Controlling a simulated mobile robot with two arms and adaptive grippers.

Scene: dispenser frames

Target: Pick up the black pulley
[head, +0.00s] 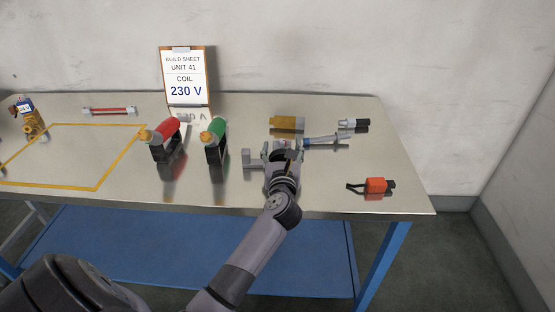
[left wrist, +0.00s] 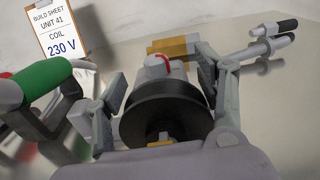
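The black pulley (left wrist: 165,108) shows in the left wrist view as a dark grooved disc between the fingers of my left gripper (left wrist: 160,80). A grey part with a red mark (left wrist: 158,66) shows just behind the disc. The fingers are spread on both sides of the pulley. I cannot tell whether either finger touches it. In the head view my left gripper (head: 281,150) is low over the right half of the table, and its own body mostly hides the pulley there. My right gripper is not in view.
The metal table (head: 220,185) also holds a red-handled tool (head: 165,131), a green-handled tool (head: 216,131), a brass cylinder (head: 287,122), a grey-blue tool (head: 322,141), a black-and-silver connector (head: 354,125) and an orange block (head: 376,185). A build sheet (head: 185,78) stands behind. The yellow-outlined area (head: 98,188) looks largely clear.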

